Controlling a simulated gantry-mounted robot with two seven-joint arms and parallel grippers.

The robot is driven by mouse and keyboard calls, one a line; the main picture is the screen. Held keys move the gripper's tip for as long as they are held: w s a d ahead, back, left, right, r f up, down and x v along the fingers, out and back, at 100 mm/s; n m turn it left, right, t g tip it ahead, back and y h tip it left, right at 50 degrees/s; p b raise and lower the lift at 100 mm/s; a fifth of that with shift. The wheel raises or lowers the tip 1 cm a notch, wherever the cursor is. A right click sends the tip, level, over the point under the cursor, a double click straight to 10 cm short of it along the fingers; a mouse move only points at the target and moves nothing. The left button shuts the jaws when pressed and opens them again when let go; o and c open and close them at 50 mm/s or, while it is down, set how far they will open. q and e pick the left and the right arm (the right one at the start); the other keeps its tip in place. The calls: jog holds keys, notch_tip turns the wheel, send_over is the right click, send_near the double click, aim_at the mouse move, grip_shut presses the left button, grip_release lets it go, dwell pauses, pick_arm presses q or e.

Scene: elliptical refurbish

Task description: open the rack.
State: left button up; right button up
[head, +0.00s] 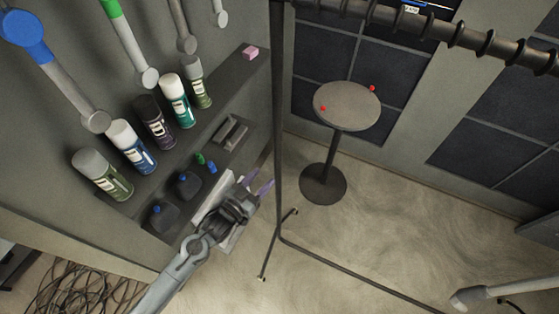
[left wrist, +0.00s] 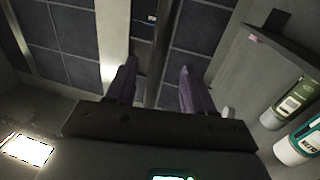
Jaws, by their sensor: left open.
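A black metal rack stands in the middle of the head view, with an upright pole (head: 278,110), a top bar (head: 440,28) carrying several rings, and a thin foot frame on the floor. My left gripper (head: 259,182) is open, its purple fingers pointing toward the pole from the left. In the head view the fingertips appear just left of the pole. In the left wrist view a dark upright bar (left wrist: 154,60) shows between the two spread fingers, apart from both. Its depth from the fingertips is hard to judge. My right gripper is not in view.
A wall shelf (head: 235,75) with several spray cans and small bottles is at the left, close to my left arm. A round side table (head: 347,104) with two small red objects stands behind the rack. The floor (head: 400,205) right of the pole is mostly clear.

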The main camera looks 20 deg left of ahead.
aim_at(276, 164)
pick_arm(q)
jog(key=x, duration=0.9)
jog(key=shift+w, duration=0.2)
grip_shut()
